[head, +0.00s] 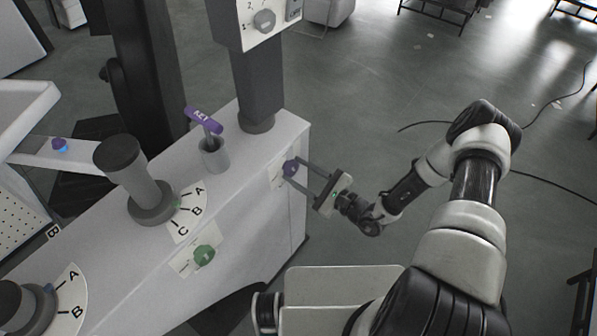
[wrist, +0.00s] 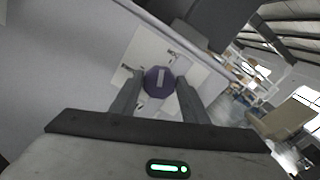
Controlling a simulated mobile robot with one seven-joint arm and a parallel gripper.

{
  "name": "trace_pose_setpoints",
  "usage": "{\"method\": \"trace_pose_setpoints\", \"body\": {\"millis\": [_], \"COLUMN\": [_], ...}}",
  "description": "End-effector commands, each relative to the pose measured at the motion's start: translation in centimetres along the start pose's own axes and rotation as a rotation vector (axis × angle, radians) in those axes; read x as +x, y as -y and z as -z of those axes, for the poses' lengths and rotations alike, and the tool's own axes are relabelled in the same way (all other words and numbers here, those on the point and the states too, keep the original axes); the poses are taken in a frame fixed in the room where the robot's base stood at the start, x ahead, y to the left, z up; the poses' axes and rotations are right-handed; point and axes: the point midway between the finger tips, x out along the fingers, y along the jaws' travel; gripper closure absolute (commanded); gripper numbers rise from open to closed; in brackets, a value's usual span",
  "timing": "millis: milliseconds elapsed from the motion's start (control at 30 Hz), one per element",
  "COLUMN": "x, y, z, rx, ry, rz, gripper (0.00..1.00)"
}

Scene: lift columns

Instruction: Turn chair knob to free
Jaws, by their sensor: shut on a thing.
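The purple knob (head: 290,168) sits on a white plate on the side face of the long white cabinet, near its right end. In the wrist view the knob (wrist: 159,81) is round with a pale bar across its face, and the white plate (wrist: 146,48) behind it carries small dark marks too small to read. My gripper (head: 298,172) reaches in from the right and is shut on the purple knob. In the wrist view my gripper's fingers (wrist: 158,92) lie on either side of the knob.
The white cabinet (head: 255,225) carries a green knob (head: 204,255), a grey column (head: 145,185) with an A-B-C dial, and a purple-handled key (head: 204,121) in a grey socket. A dark post (head: 258,80) rises behind the purple knob. Open floor (head: 370,100) lies to the right, with cables.

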Motion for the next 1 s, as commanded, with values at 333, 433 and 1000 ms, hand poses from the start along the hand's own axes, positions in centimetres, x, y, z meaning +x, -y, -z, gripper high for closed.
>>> {"method": "trace_pose_setpoints", "body": {"millis": [333, 433, 1000], "x": [-0.07, -0.08, -0.1], "y": [-0.2, -0.24, -0.41], "z": [0.1, 0.14, 0.33], "rx": [-0.327, -0.422, -0.935], "ry": [-0.002, -0.003, -0.004], "rz": [-0.001, -0.001, -0.002], "gripper": [0.81, 0.81, 0.81]}}
